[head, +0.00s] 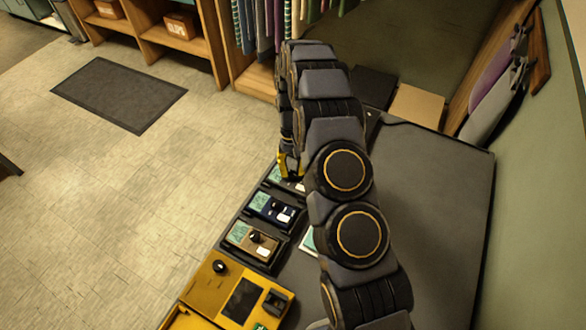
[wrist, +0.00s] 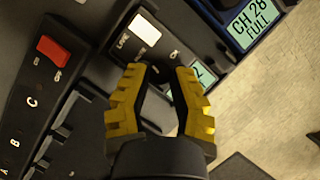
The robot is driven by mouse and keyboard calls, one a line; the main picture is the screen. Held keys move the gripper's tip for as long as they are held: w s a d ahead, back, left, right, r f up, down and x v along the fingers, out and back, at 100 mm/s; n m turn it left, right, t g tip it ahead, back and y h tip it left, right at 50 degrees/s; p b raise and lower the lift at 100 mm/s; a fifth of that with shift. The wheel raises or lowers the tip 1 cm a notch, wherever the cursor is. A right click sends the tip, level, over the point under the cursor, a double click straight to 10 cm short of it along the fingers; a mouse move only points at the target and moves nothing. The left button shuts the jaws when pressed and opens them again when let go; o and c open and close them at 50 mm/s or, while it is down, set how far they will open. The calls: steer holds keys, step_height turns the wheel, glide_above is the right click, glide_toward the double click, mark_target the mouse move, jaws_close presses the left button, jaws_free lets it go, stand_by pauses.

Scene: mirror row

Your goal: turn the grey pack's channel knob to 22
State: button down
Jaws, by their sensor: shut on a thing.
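The grey pack (wrist: 118,52) lies under my gripper (wrist: 160,76) in the wrist view, with a white label and small printed words on its face. Its green display (wrist: 201,76) is mostly covered by a finger; a digit like a 2 shows at its edge, and the full number cannot be read. My gripper's yellow fingers are closed around the small dark channel knob, which is mostly hidden between them. In the head view, my gripper (head: 290,166) is at the far end of the row of packs, and my arm hides part of the grey pack (head: 277,184).
A navy pack (head: 270,212) sits beside it; its display reads CH 28 FULL in the wrist view (wrist: 252,22). A tan pack (head: 250,246) and a yellow case (head: 205,291) stand nearer. A dark unit with a red switch (wrist: 53,49) lies left in the wrist view.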

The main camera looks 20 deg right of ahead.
steer(key=shift+f+n, duration=0.1)
steer(key=shift+n, duration=0.5)
steer(key=c, duration=0.8)
jaws_free()
steer(key=shift+a+v, duration=0.15)
steer(key=shift+v, duration=2.85)
steer(key=shift+a+v, duration=0.15)
steer(key=shift+v, duration=2.9)
